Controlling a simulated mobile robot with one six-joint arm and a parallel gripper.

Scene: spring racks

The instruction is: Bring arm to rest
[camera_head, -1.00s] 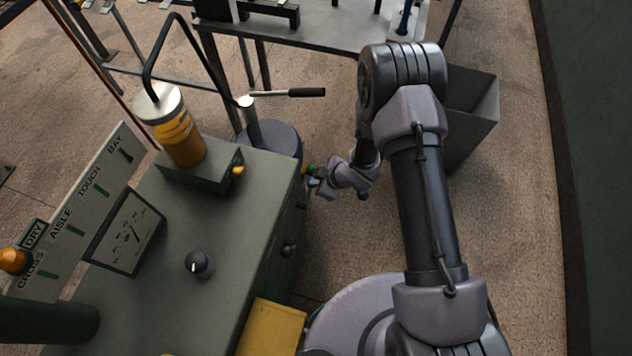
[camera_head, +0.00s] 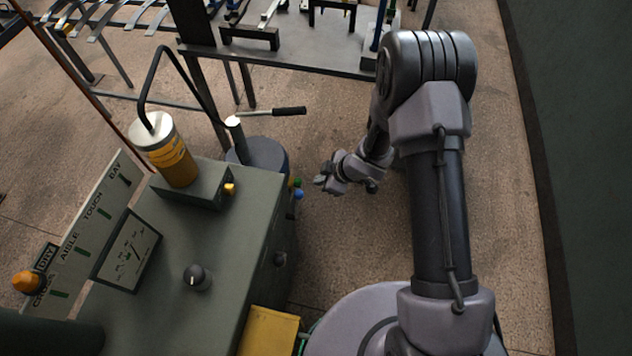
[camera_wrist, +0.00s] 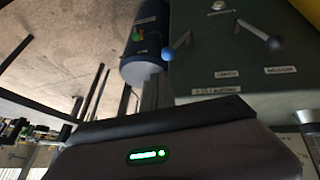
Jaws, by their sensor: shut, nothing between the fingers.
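My gripper (camera_head: 322,183) is at the end of my grey arm (camera_head: 440,215), which folds down from a high elbow. The gripper is small in the head view, over the open floor to the right of the green cabinet, with a visible gap between them. It is shut and empty.
The green cabinet (camera_head: 240,235) carries an amber cylinder (camera_head: 172,155), a gauge and a knob. Coloured knobs (camera_head: 297,190) stick out of its side. A blue drum (camera_head: 262,158) with a lever stands behind it. A rack table (camera_head: 300,48) is at the back. Floor right of my arm is clear.

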